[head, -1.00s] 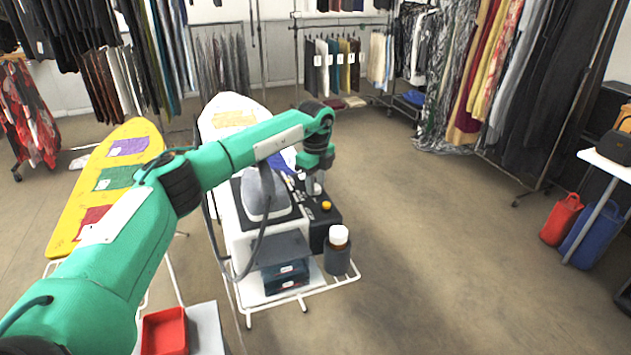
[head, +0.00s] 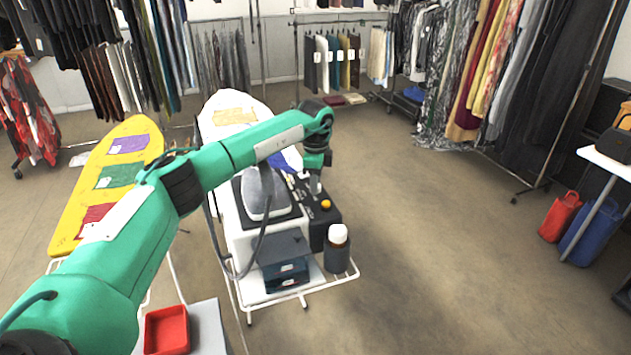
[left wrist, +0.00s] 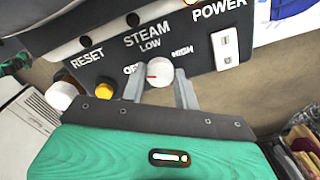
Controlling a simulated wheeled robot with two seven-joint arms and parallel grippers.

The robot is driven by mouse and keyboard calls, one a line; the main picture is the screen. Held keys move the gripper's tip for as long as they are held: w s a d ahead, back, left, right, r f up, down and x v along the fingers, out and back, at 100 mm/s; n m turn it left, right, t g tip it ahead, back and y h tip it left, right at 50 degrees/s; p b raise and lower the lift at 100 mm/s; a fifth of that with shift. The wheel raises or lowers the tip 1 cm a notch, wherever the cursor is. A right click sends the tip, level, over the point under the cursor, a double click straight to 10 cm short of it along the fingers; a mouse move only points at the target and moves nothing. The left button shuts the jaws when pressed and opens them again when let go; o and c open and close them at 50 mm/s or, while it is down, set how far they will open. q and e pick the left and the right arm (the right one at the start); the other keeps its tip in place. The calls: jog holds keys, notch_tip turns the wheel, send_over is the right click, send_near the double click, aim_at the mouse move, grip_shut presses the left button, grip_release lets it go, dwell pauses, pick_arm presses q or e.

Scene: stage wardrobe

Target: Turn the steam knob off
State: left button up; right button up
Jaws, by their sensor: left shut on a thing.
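The steam knob (left wrist: 160,73) is round and white, on a dark panel (left wrist: 85,60) marked STEAM, with OFF, LOW and HIGH around the knob. Its red mark points left, towards the OFF label, which a finger partly covers. My left gripper (left wrist: 159,84) is shut on the knob, one finger on each side of it. In the head view my left gripper (head: 315,186) reaches down to the black control box (head: 318,228); the knob is hard to make out there. My right gripper is in neither view.
Beside the knob are a yellow button (left wrist: 104,89) under RESET, a white power switch (left wrist: 225,48) and a white-capped bottle (head: 337,236) in a holder. A grey iron (head: 262,192) stands left of the box.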

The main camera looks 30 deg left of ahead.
pick_arm(q)
jog(key=shift+w+r, duration=0.1)
jog(key=shift+r, duration=0.1)
jog(key=o, duration=0.9)
jog(key=shift+o, duration=0.3)
jog(key=shift+f, duration=0.1)
notch_tip(320, 180, up, 14)
jog(key=b, duration=0.3)
